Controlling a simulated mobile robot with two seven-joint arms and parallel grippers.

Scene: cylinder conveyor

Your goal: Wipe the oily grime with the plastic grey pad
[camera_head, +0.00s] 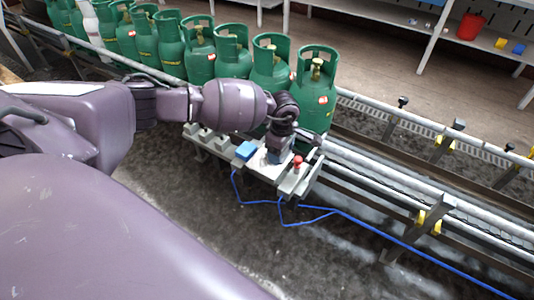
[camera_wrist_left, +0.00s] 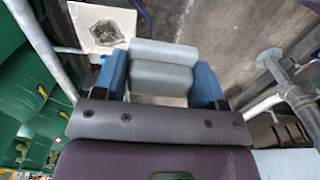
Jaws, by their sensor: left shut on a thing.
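My left gripper (camera_head: 277,154) is over the control bench beside the conveyor in the head view. In the left wrist view its blue fingers (camera_wrist_left: 162,78) are shut on a grey pad (camera_wrist_left: 164,53), one finger on each side. The oily grime (camera_wrist_left: 105,34) is a dark, roughly square smear on a white plate (camera_wrist_left: 77,38) on the bench. In that picture it lies above and left of the pad, which appears apart from it. The grime is hidden in the head view. My right gripper is in neither view.
Several green gas cylinders (camera_head: 231,52) stand in a row on the conveyor (camera_head: 372,176) behind my arm. A red button (camera_head: 297,161) and a blue box (camera_head: 246,150) are close to the gripper. A blue cable (camera_head: 345,211) runs across the floor.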

